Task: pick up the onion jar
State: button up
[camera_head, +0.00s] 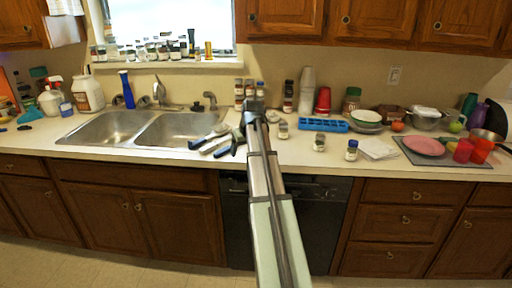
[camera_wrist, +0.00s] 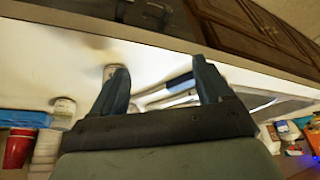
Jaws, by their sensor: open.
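Several small jars stand on the counter; their labels are too small to read, so I cannot tell which is the onion jar. Separate jars stand right of my arm: one near it (camera_head: 283,130), one farther right (camera_head: 319,142), and one with a blue label (camera_head: 351,150). More spice jars stand by the wall, including a dark one (camera_head: 288,96). My gripper (camera_wrist: 162,75) is open, with nothing between its fingers. In the wrist view a pale jar (camera_wrist: 110,70) is partly hidden behind the left finger, and another jar (camera_wrist: 64,106) stands farther left.
Blue-handled utensils (camera_head: 215,138) lie left of my arm, beside the double sink (camera_head: 110,127). A blue ice tray (camera_head: 322,125), red cups (camera_head: 323,100) and a pink plate (camera_head: 423,146) are to the right. White paper (camera_head: 377,148) lies near the front edge.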

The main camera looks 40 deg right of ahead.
jog(key=d+r, duration=0.8)
jog(key=d, duration=0.1)
jog(key=x, duration=1.3)
jog(key=shift+d+f, duration=0.1)
jog(key=shift+f, duration=0.25)
jog(key=c, duration=1.1)
